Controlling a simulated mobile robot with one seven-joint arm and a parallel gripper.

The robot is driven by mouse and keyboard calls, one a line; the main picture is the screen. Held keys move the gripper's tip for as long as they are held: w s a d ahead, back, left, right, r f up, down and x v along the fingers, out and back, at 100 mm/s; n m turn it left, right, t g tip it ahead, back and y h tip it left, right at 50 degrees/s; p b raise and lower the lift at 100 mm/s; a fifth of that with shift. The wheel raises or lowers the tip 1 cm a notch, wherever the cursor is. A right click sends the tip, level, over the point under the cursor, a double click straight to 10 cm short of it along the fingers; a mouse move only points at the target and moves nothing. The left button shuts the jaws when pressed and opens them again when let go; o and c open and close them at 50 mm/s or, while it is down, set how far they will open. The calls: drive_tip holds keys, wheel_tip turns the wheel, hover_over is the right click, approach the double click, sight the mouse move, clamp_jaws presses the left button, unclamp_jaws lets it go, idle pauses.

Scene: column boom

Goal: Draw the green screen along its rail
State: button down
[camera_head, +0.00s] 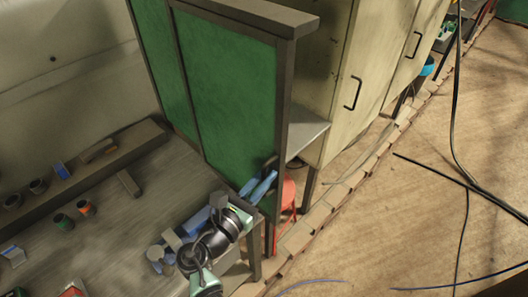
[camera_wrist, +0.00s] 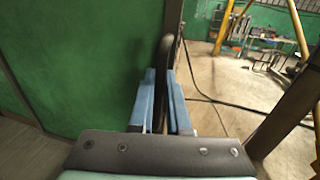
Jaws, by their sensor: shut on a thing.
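The green screen (camera_head: 235,95) stands upright in a dark frame at the middle of the head view, with another green panel (camera_head: 160,62) to its left. A dark beam (camera_head: 262,12) runs along its top. In the wrist view the green screen (camera_wrist: 80,60) fills the left side. A dark handle (camera_wrist: 165,55) sits by the screen's right edge. My gripper (camera_head: 264,182) reaches it from the front; in the wrist view its blue fingers (camera_wrist: 160,92) lie on either side of the handle, shut on it. My arm hides part of the lower right frame.
A grey workbench (camera_head: 120,225) left of the screen bears several cups and small items. A pale cabinet (camera_head: 350,85) with dark handles stands to the right, with a red stool (camera_head: 288,197) below. Cables (camera_head: 460,170) lie on the brown floor, which is otherwise mostly clear.

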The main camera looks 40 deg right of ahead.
drive_tip(key=c, duration=0.9)
unclamp_jaws()
drive_tip(key=shift+w, duration=0.1)
drive_tip(key=shift+a, duration=0.1)
drive_tip(key=b+v, duration=0.3)
drive_tip(key=v, duration=1)
